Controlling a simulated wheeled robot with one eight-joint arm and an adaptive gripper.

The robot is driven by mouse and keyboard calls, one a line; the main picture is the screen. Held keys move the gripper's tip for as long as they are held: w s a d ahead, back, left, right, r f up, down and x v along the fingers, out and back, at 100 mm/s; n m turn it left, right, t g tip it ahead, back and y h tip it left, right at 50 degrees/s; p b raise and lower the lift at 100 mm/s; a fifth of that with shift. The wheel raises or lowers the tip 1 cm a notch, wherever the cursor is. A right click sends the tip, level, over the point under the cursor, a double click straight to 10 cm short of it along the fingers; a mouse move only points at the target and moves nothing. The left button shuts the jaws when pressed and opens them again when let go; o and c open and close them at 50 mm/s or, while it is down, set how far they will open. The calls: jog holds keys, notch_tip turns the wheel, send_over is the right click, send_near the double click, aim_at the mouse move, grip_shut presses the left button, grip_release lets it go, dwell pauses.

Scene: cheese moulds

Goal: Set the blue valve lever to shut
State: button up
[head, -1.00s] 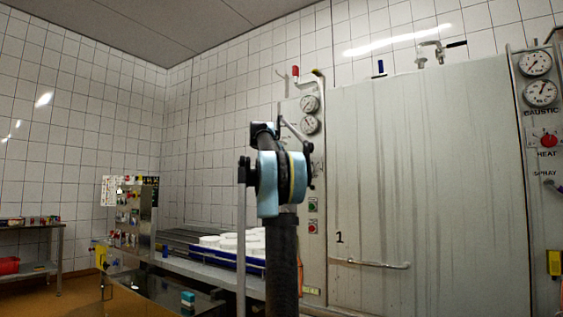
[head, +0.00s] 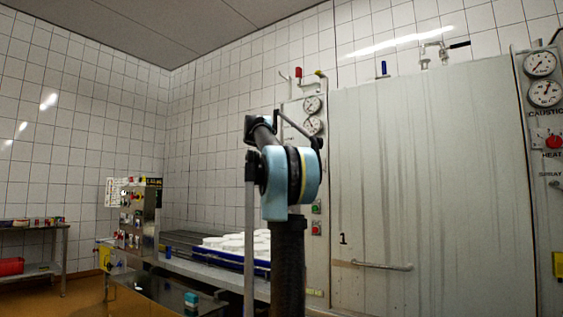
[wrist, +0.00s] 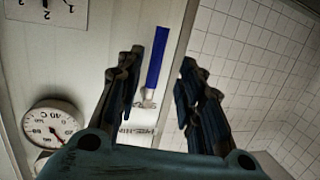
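In the wrist view a blue valve lever (wrist: 157,58) runs up the picture from a small metal fitting (wrist: 148,99) on a pale panel. My gripper (wrist: 158,72) is open, with one dark finger on each side of the lever. There is a visible gap between the lever and the right finger; the left finger is closer, and I cannot tell whether it touches. In the head view my arm hides my gripper and the lever between its fingers. Another blue upright handle (head: 384,68) stands at the top of the large grey door.
A temperature gauge (wrist: 53,124) sits on the panel beside my left finger. In the head view, the grey door (head: 430,180) fills the right, with a gauge panel (head: 541,100) beyond it. A conveyor with white moulds (head: 235,240) stands low behind my arm.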

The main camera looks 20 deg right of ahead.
jog(key=v, duration=0.4)
jog(key=shift+s+a, duration=0.2)
dwell(0.3)
jog(key=s+a+f+n+g+y, duration=0.1)
jog(key=s+f+g, duration=0.1)
jog(key=s+f, duration=0.7)
jog(key=s+a+f+n+g+y, duration=0.15)
jog(key=s+f, duration=0.45)
jog(key=f, duration=0.7)
jog(key=s+f+g+y, duration=0.1)
jog(key=s+f+g, duration=0.1)
jog(key=s+f, duration=0.75)
jog(key=s+a+f+n+g+y, duration=0.1)
jog(key=s+a+f, duration=0.3)
jog(key=s+f, duration=0.4)
jog(key=s+a+f+n+g+y, duration=0.2)
jog(key=s+a+f, duration=0.3)
jog(key=f, duration=1.3)
jog(key=s+a+f+n+g+y, duration=0.1)
jog(key=s+a+f+n+y, duration=0.2)
jog(key=s+f, duration=0.8)
notch_tip(320, 180, down, 2)
jog(key=shift+a+f+y, duration=0.2)
jog(key=shift+a+y, duration=0.35)
jog(key=shift+a, duration=0.2)
jog(key=shift+g, duration=0.25)
